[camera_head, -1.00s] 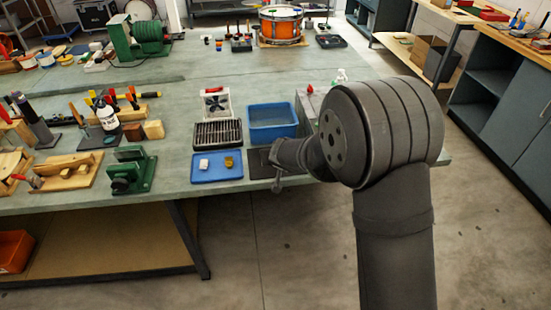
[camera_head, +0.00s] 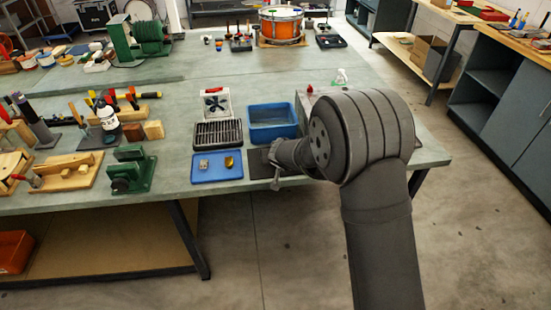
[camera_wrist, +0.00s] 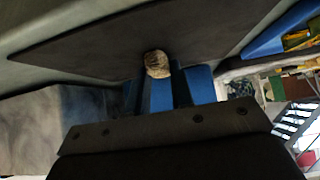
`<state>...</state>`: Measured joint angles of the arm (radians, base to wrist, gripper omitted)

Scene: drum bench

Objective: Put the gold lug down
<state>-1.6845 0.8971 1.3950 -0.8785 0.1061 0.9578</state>
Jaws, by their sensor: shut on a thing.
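My gripper (camera_wrist: 158,80) shows blue fingers in the wrist view, shut on a small roundish tan-gold piece, the gold lug (camera_wrist: 157,64). Beyond the fingertips is a dark flat mat (camera_wrist: 150,38); I cannot tell whether the lug touches it. In the head view my gripper (camera_head: 276,178) is over the dark mat (camera_head: 256,168), just right of a blue tray (camera_head: 217,178). The lug in the gripper cannot be made out there. On the tray lie a silvery piece (camera_head: 204,164) and a gold-coloured piece (camera_head: 229,162), side by side.
A blue bin (camera_head: 272,132) stands behind the mat, with a black slotted rack (camera_head: 217,133) to its left. A small fan (camera_head: 216,103) is behind the rack. A green vise-like fixture (camera_head: 130,170) stands left of the tray. The bench's front edge is close to the gripper.

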